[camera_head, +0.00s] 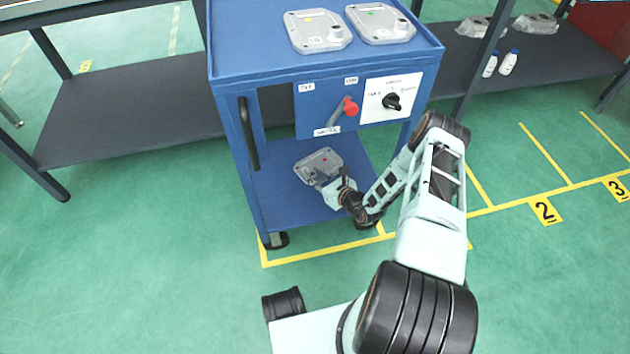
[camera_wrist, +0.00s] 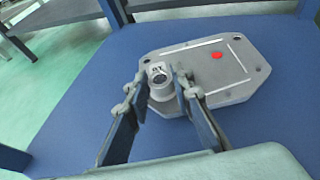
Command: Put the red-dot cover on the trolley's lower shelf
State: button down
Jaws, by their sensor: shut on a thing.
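The red-dot cover (camera_head: 319,163) is a grey metal casting at the trolley's lower shelf (camera_head: 285,200). It also shows in the wrist view (camera_wrist: 205,72), flat over the blue shelf, with its red dot to the right of its middle. My gripper (camera_head: 326,183) reaches in low from the right. In the wrist view my gripper (camera_wrist: 160,88) has its fingers closed around the cover's round boss marked with letters, at the near left edge. I cannot tell whether the cover fully rests on the shelf. The blue trolley (camera_head: 245,75) stands inside yellow floor lines.
A yellow-dot cover (camera_head: 317,32) and a green-dot cover (camera_head: 380,22) lie on the trolley's top. A red knob (camera_head: 350,107) and a black rotary switch (camera_head: 393,101) face front above the shelf. A dark bench (camera_head: 130,105) stands left. The lower shelf around the cover is clear.

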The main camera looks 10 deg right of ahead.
jog(key=shift+f, duration=0.75)
jog(key=shift+f, duration=0.1)
jog(key=c, duration=1.7)
grip_release()
jog(key=shift+s+d+r, duration=0.15)
jog(key=shift+s+r, duration=0.05)
jog(key=p+v, duration=0.4)
jog(key=v, duration=0.7)
jog(key=shift+s+d+r, duration=0.1)
jog(key=shift+s, duration=0.1)
